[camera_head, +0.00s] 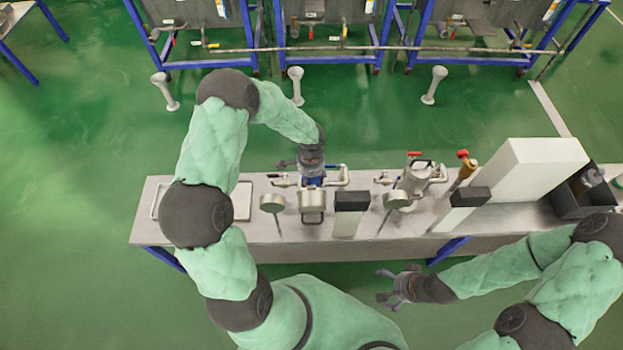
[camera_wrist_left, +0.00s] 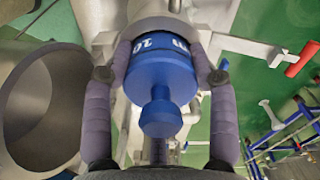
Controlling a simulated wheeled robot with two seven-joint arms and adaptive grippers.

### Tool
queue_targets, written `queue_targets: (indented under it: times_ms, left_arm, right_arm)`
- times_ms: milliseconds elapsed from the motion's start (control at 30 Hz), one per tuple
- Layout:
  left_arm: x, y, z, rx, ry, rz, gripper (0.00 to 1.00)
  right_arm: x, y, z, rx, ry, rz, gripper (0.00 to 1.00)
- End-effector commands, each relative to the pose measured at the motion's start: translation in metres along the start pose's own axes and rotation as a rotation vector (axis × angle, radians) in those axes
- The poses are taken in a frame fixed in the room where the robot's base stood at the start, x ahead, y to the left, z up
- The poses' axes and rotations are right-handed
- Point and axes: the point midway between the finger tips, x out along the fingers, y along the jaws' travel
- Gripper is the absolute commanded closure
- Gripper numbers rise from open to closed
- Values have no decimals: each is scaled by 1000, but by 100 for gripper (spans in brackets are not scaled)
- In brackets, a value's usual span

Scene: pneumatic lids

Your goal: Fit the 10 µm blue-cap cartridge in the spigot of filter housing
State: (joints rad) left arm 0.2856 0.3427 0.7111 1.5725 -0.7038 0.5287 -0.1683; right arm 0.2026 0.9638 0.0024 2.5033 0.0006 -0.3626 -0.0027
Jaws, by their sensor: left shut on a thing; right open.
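The blue-cap cartridge (camera_wrist_left: 158,75) is held in my left gripper (camera_wrist_left: 160,85) in the left wrist view; its cap shows white lettering with "10" and an "m". The two fingers close on either side of the cap, and a pale body shows beyond it. In the head view my left gripper (camera_head: 312,166) points down over the bench, with a bit of the blue cap (camera_head: 313,181) below it among metal pipework. The cartridge's lower end is hidden, so I cannot tell whether it touches the spigot. My right gripper (camera_head: 396,287) is open and empty in front of the bench.
A large open metal cylinder (camera_wrist_left: 42,105) stands close left of my left gripper. A metal housing with a red handle (camera_head: 416,176) stands to the right on the bench. A tall white box (camera_head: 525,185) and a black bin (camera_head: 568,205) are farther right. A shallow tray (camera_head: 242,202) lies left.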

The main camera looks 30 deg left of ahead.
Motion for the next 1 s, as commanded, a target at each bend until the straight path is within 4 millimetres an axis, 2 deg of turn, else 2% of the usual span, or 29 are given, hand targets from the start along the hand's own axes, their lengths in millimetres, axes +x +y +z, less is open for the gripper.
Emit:
queue_targets:
  times_ms: [33,767,800,867,1000]
  left_arm:
    - [11,2,9,4,-20,10,100]
    - [14,1,7,1,-17,8,100]
    - [13,1,7,1,-16,8,31]
    - [13,1,7,1,-17,9,14]
    - [12,1,7,0,-16,8,14]
  right_arm:
    - [2,1,0,0,0,0,0]
    - [6,2,0,0,0,0,0]
    - [5,2,0,0,0,0,0]
    - [5,2,0,0,0,0,0]
    - [5,2,0,0,0,0,0]
